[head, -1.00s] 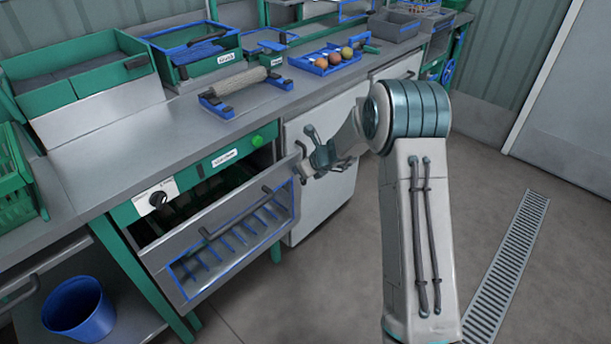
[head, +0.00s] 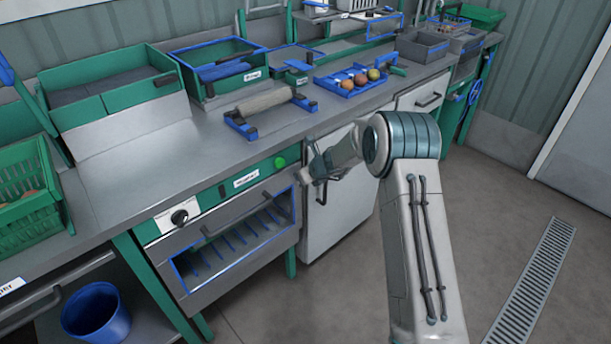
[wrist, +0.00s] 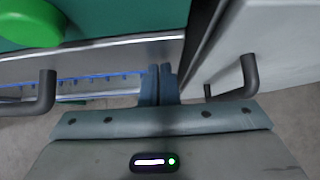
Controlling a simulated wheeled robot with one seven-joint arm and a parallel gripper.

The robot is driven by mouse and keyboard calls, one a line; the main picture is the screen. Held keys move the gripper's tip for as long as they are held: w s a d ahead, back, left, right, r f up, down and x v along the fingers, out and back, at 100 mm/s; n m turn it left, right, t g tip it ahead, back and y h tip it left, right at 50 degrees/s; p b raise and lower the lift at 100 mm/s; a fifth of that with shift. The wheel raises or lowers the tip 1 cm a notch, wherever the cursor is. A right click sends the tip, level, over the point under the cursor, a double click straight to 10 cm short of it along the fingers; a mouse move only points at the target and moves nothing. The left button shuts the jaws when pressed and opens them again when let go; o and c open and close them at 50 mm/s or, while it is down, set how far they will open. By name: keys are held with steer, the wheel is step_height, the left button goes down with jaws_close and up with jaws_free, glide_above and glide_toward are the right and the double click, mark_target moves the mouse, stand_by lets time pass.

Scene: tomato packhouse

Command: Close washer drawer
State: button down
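The washer drawer (head: 262,248) has a grey front with a blue-framed window and a long bar handle (head: 250,211). It sits below the washer's green control panel (head: 240,181). No open gap shows above it in the head view. My gripper (head: 308,178) is at the drawer's upper right corner. In the wrist view my gripper's two blue-grey fingers (wrist: 158,84) are together with nothing between them, right by the drawer front (wrist: 110,72). Whether they touch it I cannot tell.
A white cabinet door (head: 338,205) with a handle stands just right of the drawer. The counter (head: 150,165) above holds a roller stand (head: 263,103), green bins and a blue tray of tomatoes. A blue bucket (head: 95,318) is at lower left. The floor in front is clear.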

steer(key=shift+a+r, duration=0.2)
steer(key=shift+a, duration=0.35)
steer(key=s+d+r+b, duration=0.2)
steer(key=s+d+r, duration=0.5)
steer(key=s+d, duration=0.15)
steer(key=s+d+r+n+g+p, duration=0.25)
steer(key=s+r+n+p, duration=0.35)
steer(key=s+r+n, duration=0.75)
steer(key=s+d+r+n+h+p, duration=0.2)
steer(key=s+d+r+n+h, duration=0.1)
steer(key=s, duration=0.8)
steer(key=s+d+r+n+g+h+p, duration=0.1)
steer(key=s+d+r+n+h+p, duration=0.2)
steer(key=s+d+r+n, duration=0.3)
steer(key=s+d+n, duration=0.2)
steer(key=s+n, duration=0.2)
steer(key=s, duration=0.1)
steer(key=shift+r, duration=0.15)
